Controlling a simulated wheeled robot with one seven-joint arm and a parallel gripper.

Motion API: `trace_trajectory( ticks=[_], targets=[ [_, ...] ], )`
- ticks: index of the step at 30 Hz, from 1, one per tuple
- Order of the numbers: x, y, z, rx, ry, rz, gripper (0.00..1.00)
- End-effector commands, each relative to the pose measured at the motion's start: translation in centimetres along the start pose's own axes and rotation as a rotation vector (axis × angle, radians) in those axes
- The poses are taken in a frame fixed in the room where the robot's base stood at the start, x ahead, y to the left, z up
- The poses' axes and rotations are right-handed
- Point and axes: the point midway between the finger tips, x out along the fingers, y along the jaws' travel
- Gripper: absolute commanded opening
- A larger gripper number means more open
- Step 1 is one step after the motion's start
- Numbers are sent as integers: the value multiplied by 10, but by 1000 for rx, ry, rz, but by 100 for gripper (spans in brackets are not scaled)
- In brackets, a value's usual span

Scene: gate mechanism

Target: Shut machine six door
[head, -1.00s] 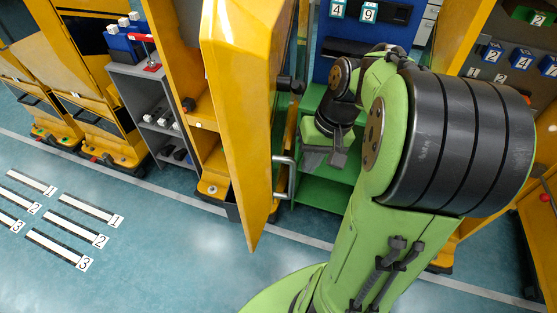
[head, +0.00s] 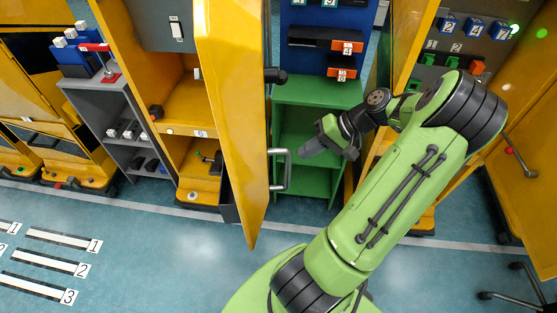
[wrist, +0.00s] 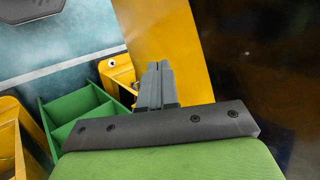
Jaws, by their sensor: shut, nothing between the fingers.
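A tall yellow door (head: 232,130) stands open in the middle of the head view, seen nearly edge-on. It has a silver bar handle (head: 281,169) low on its right side and a dark knob above that. It hangs in front of a yellow machine cabinet (head: 183,100); I cannot read a six on it for sure. My gripper (head: 318,142) is right of the door, a little above the handle, apart from it. In the wrist view my gripper's fingers (wrist: 156,84) are together and empty, before a yellow panel (wrist: 175,45).
A green shelf (head: 310,92) stands behind my gripper and also shows in the wrist view (wrist: 75,112). A grey shelf (head: 108,93) is at left. Another yellow door (head: 525,185) with a red knob is at right. Floor in front is clear, with numbered strips at left.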

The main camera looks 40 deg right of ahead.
Motion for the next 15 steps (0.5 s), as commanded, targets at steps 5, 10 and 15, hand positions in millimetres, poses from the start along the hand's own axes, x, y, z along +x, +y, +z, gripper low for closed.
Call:
trace_trajectory(
  ticks=[5, 10, 15],
  targets=[
    [42, 2, 1, 0, -4, 0, 0],
    [63, -17, 1, -1, -2, 3, 0],
    [71, -26, 1, 1, -1, 4, 0]
  ],
)
